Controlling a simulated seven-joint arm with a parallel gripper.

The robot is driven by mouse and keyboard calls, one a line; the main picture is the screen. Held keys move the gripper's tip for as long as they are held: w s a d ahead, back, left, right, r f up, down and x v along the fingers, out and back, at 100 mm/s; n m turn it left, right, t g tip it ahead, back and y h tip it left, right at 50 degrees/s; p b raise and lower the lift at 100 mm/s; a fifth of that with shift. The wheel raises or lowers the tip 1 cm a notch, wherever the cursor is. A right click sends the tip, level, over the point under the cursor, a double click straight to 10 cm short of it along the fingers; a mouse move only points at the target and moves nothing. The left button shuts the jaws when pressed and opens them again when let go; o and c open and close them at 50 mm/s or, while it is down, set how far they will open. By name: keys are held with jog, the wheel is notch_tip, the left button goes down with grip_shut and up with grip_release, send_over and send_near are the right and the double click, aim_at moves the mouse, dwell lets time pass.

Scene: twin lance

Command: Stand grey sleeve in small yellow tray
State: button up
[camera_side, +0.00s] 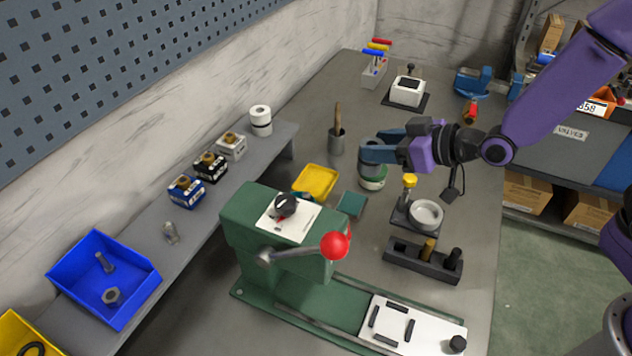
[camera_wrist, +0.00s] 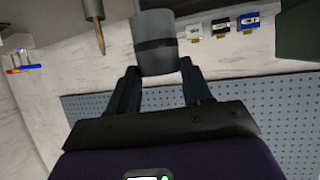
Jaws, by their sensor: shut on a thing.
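The grey sleeve (camera_wrist: 154,42), a short cylinder with a dark band, is between the two fingers of my gripper (camera_wrist: 160,68) in the wrist view. My gripper is shut on it. The small yellow tray (camera_side: 317,182) lies flat on the table, left of and lower in the picture than my gripper. Its visible floor looks empty; the green press hides part of its near edge.
A grey cup with a wooden-handled tool (camera_side: 337,142) stands to the left. The green press (camera_side: 275,225) with its red-knobbed lever is in front of the tray. A teal pad (camera_side: 352,204) lies beside the tray.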

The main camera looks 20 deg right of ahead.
jog(key=shift+w+a+f, duration=1.1)
jog(key=shift+w+f, duration=0.95)
jog(key=shift+f, duration=0.15)
jog(key=shift+w+a+f, duration=1.1)
jog(key=shift+w+f, duration=1)
jog(key=shift+f, duration=0.05)
jog(key=shift+w+a+f, duration=1.1)
jog(key=shift+w+f, duration=0.95)
jog(key=shift+f, duration=0.15)
jog(key=shift+f, duration=0.15)
jog(key=o, duration=1.1)
jog(key=shift+s+d+r, duration=0.25)
jog(key=shift+s+r, duration=0.1)
jog(key=v, duration=1.1)
